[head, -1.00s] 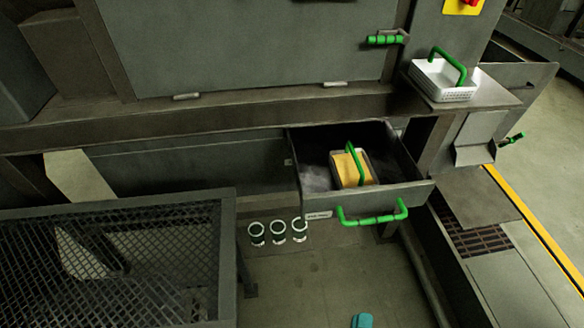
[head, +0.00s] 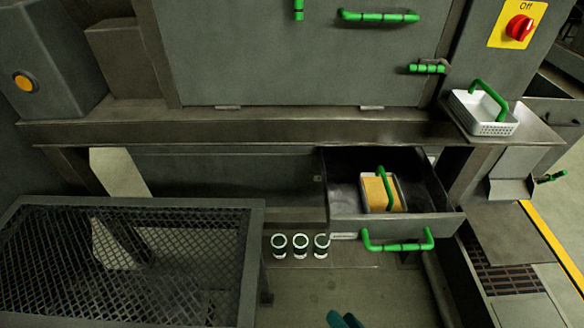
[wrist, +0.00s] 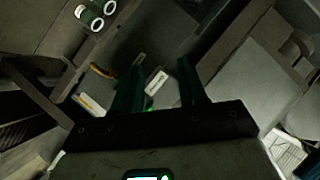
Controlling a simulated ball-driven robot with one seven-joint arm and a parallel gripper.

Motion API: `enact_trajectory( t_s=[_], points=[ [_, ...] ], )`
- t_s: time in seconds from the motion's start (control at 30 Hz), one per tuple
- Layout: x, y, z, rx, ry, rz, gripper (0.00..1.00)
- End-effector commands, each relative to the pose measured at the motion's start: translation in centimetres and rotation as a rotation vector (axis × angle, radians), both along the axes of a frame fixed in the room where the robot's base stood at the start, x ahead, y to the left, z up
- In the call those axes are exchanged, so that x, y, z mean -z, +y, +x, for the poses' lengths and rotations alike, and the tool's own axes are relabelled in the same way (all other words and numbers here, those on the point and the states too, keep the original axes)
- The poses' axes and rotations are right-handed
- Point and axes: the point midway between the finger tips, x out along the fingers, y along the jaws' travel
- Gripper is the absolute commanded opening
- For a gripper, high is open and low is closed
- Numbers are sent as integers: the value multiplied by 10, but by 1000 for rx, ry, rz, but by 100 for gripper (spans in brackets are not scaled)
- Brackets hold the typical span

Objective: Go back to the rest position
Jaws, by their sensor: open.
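My gripper (head: 345,320) shows as teal fingertips at the bottom edge of the head view. In the wrist view my gripper (wrist: 160,78) has its two dark fingers apart, with nothing held between them. The rest of my arm is out of the head view. No object touches the fingers as far as I can see.
An open drawer (head: 452,228) holds a basket with yellow contents (head: 378,194) and a green handle. A white basket (head: 484,118) stands on a ledge at right. Several white-and-green cups (head: 300,246) stand near the mesh-topped table (head: 100,205). The floor (head: 330,290) in front is clear.

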Motion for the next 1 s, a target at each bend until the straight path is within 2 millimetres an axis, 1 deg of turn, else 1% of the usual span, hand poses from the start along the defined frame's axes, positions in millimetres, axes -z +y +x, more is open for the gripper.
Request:
enact_trajectory(
  t_s=[0.03, 0.17, 0.27, 0.3, 0.37, 0.4, 0.5, 0.6, 0.7, 0.77, 1.0],
  points=[
    [2, -9, -3, -33, 51, -73, 42],
    [16, -37, -21, -111, 209, -262, 42],
    [22, -65, -40, -157, 346, -395, 42],
    [24, -77, -50, -172, 408, -444, 42],
    [24, -96, -65, -191, 498, -510, 42],
    [23, -108, -76, -199, 557, -549, 42],
    [18, -133, -101, -217, 695, -623, 42],
    [12, -151, -123, -225, 801, -668, 42],
    [7, -161, -136, -231, 868, -690, 42],
    [6, -164, -140, -232, 888, -695, 42],
    [6, -165, -142, -234, 899, -697, 42]
  ],
)
